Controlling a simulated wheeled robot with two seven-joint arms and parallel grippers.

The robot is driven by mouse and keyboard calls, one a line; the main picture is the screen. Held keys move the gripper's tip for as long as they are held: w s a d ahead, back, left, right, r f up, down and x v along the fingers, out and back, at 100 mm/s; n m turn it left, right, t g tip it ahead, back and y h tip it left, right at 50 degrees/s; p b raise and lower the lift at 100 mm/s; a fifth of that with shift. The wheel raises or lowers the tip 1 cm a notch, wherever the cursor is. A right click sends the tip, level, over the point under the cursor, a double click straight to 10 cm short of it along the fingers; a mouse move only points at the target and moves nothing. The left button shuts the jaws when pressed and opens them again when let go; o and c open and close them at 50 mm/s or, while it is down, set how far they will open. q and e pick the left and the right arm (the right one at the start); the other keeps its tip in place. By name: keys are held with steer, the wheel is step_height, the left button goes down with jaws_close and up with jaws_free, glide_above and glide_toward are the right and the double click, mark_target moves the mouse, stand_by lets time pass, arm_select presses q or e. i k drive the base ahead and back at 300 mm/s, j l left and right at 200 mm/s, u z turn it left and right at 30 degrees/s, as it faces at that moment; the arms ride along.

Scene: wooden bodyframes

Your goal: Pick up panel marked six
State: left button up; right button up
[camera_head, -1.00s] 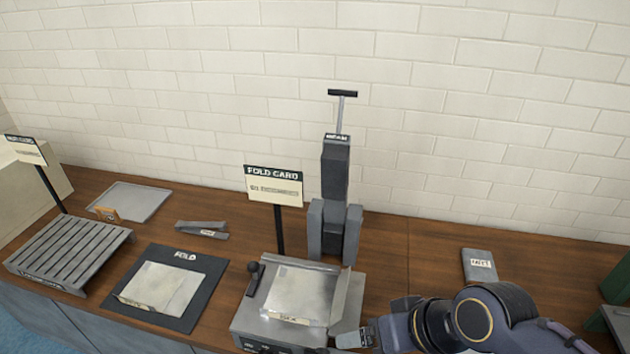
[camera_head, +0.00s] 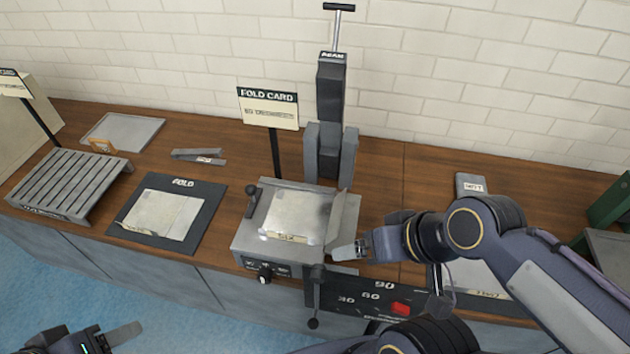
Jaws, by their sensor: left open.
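A pale panel (camera_head: 297,213) lies on the grey bending machine (camera_head: 262,240), with a small label on its front edge. Another pale panel (camera_head: 162,214) with a front label lies on the dark fold mat (camera_head: 206,217). A third pale sheet (camera_head: 474,275) lies at the right, partly behind my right arm. I cannot read a six on any label. My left gripper (camera_head: 118,336) is open at the bottom left, low in front of the bench and partly cut off. My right gripper (camera_head: 347,251) is at the machine's right side; its jaw gap is not clear.
A slatted rack (camera_head: 70,186), a flat tray (camera_head: 125,131) and a folded metal piece (camera_head: 198,158) stand at the left. The Fold Card sign (camera_head: 268,108) and tall press (camera_head: 330,110) rise behind the machine. A dark angle plate (camera_head: 372,296) is in front.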

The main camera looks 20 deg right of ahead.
mark_target(293, 215)
steer(key=k+l+u, duration=0.1)
steer(key=l+u, duration=0.4)
steer(key=u, duration=0.25)
steer(key=k+l+u, duration=0.15)
steer(key=u, duration=0.2)
